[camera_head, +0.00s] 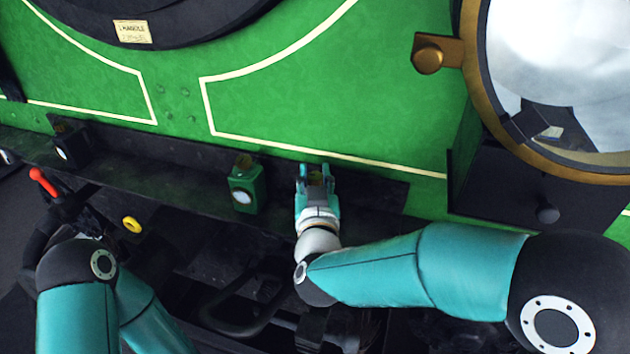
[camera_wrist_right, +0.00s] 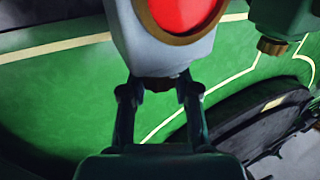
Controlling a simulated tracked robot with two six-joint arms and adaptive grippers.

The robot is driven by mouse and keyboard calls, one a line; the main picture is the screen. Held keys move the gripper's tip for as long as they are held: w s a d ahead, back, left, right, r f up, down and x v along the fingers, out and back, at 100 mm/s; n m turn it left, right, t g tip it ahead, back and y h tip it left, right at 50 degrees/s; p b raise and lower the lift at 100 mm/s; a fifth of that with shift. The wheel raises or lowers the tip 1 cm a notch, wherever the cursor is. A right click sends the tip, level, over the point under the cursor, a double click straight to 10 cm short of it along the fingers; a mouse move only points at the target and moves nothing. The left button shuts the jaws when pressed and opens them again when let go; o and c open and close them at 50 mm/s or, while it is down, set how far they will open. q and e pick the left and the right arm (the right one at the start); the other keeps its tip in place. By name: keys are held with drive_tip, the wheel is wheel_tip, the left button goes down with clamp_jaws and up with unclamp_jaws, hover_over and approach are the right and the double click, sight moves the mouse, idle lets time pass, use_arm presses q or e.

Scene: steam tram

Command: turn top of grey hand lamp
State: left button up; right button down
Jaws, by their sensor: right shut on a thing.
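The grey hand lamp (camera_wrist_right: 165,35) has a red round lens and a brownish top piece, and fills the upper middle of the right wrist view. My right gripper (camera_wrist_right: 158,88) is shut on the top of this lamp, with one finger on each side. In the head view my right gripper (camera_head: 316,172) is at the dark shelf along the green panel. There it hides most of the lamp, and only a brownish bit shows between the fingers. My left arm is at the lower left, but its gripper is not in view.
A green lamp (camera_head: 244,188) with a pale lens stands on the shelf (camera_head: 165,168) just left of my right gripper. A dark lamp (camera_head: 70,146) stands further left. A red-tipped handle (camera_head: 43,181) and yellow ring (camera_head: 131,225) are at the left. A large brass-rimmed headlamp (camera_head: 478,85) is at the right.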

drive_tip(key=shift+m+h, duration=1.1)
drive_tip(key=shift+h, duration=0.6)
drive_tip(key=c, duration=0.8)
unclamp_jaws()
drive_tip(key=s, duration=0.2)
drive_tip(key=s+a, duration=0.1)
drive_tip(key=s, duration=0.4)
drive_tip(key=shift+s+a+r, duration=0.1)
drive_tip(key=shift+s+a, duration=0.05)
